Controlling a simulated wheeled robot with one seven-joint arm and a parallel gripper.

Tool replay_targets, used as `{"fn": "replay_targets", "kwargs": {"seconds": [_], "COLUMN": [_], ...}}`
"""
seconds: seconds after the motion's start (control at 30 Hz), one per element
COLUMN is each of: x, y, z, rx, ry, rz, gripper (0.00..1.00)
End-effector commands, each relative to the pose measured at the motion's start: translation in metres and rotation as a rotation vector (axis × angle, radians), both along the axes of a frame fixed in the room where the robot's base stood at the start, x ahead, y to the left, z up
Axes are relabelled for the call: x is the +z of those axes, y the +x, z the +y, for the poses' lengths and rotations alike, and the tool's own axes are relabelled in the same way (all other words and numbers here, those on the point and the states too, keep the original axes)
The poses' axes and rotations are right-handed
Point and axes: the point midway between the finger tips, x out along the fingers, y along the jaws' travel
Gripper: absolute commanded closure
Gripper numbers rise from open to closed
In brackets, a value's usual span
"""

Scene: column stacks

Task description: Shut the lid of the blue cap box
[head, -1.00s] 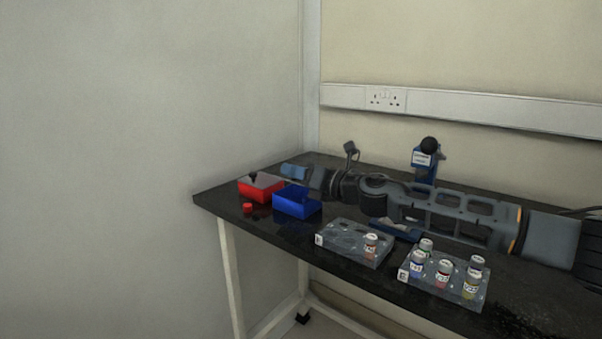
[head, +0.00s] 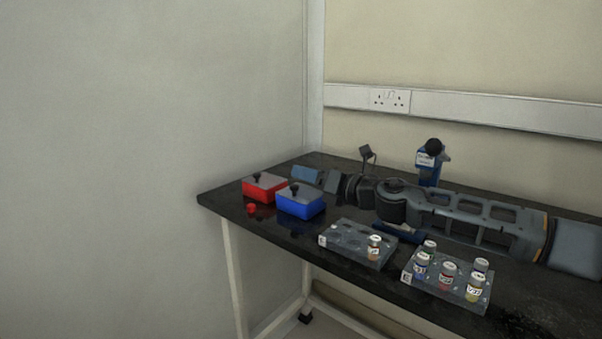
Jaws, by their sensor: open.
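The blue cap box (head: 302,207) stands near the left end of the dark bench. Its grey lid (head: 311,197) with a black knob lies flat over the top and looks shut. My arm reaches in from the right, low over the bench. My gripper (head: 308,175), with a bluish part at its end, is just behind the blue box and seems apart from the lid. Its jaws are open, and nothing is seen between them. The fingertips are small and hard to make out.
A red box (head: 264,191) with a grey lid stands left of the blue box. A red cap (head: 251,209) lies in front. Two racks (head: 335,252) (head: 420,283) with vials stand front right. A blue device (head: 428,173) stands at the back.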

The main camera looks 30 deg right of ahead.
Motion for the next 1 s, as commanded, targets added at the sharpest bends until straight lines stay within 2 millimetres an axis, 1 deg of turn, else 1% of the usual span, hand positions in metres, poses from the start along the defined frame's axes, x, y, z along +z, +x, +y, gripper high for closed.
{"fn": "replay_targets", "kwargs": {"seconds": [0.03,0.13,0.2,0.33,0.5,1.0], "x": [0.001,0.001,0.001,0.000,0.000,0.001], "y": [-0.009,-0.024,-0.032,-0.043,-0.048,-0.048], "z": [-0.005,-0.009,-0.013,-0.016,-0.017,-0.016], "rx": [-0.003,-0.001,-0.002,-0.001,0.000,0.001], "ry": [0.000,0.000,0.000,0.001,0.001,0.006], "rz": [-0.001,0.000,0.000,0.001,0.000,0.002], "gripper": [0.54,0.54,0.54,0.54,0.54,0.54]}}
